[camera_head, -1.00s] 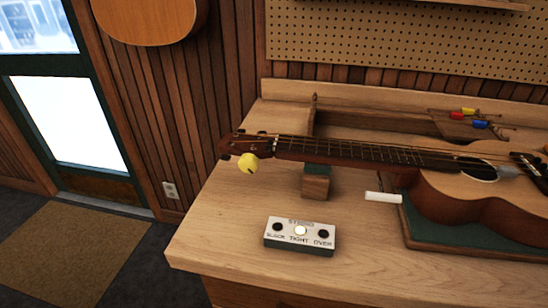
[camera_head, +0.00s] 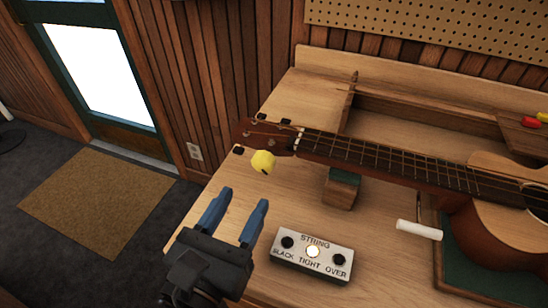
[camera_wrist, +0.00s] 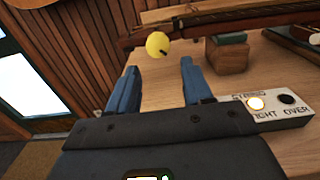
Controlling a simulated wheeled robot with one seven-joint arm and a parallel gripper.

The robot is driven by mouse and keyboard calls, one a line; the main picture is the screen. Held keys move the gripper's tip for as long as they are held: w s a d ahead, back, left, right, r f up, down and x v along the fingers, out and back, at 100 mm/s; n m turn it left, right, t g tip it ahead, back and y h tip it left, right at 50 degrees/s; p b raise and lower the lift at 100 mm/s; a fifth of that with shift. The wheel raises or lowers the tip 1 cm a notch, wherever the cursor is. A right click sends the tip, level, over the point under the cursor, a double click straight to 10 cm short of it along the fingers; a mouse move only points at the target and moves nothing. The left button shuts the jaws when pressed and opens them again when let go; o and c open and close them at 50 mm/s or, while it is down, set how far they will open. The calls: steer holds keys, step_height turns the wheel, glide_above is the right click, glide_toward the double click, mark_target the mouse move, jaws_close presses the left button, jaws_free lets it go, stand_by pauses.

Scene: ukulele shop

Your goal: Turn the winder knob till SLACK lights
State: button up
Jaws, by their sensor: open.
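The yellow winder knob (camera_head: 263,162) sits at the headstock of the ukulele (camera_head: 400,165), by the bench's left edge. It also shows in the wrist view (camera_wrist: 157,45), ahead of my fingers and roughly between them. My gripper (camera_head: 238,200) is open and empty, with its blue fingers in front of and below the knob, apart from it. The string indicator box (camera_head: 311,258) is marked SLACK, TIGHT and OVER. Its middle lamp, TIGHT, is lit; the other two are dark in the head view. The box is partly hidden in the wrist view (camera_wrist: 275,110).
The wooden bench (camera_head: 380,262) carries a neck rest (camera_head: 341,188) under the neck and a white cylinder (camera_head: 419,230) beside the body. The box stands close to the right of my gripper. Floor lies open left of the bench.

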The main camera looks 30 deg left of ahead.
mark_target(260, 167)
steer(key=shift+p+x, duration=0.6)
steer(key=shift+x, duration=3.3)
steer(key=shift+a, duration=0.2)
steer(key=shift+c, duration=0.4)
steer(key=shift+s, duration=0.1)
steer(key=c, duration=0.7)
steer(key=shift+r+p, duration=0.1)
steer(key=shift+p, duration=0.25)
